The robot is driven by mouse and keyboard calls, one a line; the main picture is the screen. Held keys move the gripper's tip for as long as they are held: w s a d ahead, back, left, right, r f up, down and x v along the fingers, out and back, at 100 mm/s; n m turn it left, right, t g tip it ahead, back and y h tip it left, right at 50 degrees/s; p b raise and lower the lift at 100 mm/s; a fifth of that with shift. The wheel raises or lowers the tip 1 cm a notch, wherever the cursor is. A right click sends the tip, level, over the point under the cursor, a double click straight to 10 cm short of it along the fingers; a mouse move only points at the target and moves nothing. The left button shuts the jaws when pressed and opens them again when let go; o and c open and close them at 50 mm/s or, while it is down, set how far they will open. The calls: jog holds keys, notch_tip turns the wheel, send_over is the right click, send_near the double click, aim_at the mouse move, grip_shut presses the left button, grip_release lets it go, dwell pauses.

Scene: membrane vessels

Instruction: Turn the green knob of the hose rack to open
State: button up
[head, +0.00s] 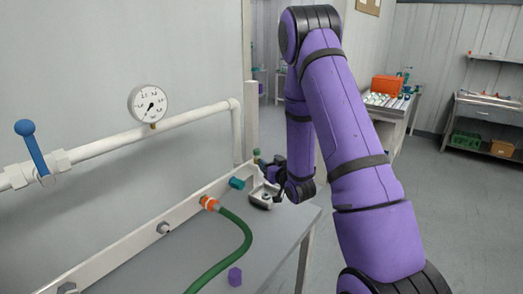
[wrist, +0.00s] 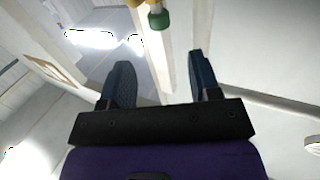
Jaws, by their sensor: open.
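The green knob (wrist: 159,20) shows at the top of the wrist view, on a brass-coloured fitting. In the head view a small green knob (head: 256,154) stands at the far end of the white rack rail (head: 130,237), close to my gripper and partly hidden. My gripper (wrist: 158,70) is open, with nothing between its two dark fingers. In the wrist view the knob lies beyond the fingertips, roughly in line with the gap, and looks apart from them. Contact cannot be judged in the head view.
A green hose (head: 245,235) with an orange coupling (head: 209,203) joins the rail. A teal cylinder (head: 237,183) sits near my gripper. A blue-handled valve (head: 31,146) and a gauge (head: 148,103) are on the wall pipe.

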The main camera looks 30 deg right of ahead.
aim_at(259, 152)
jog(key=w, duration=0.7)
jog(key=w+d, duration=0.1)
jog(key=w, duration=0.2)
jog(key=shift+w, duration=0.25)
jog(key=shift+d, duration=0.1)
jog(key=c, duration=0.9)
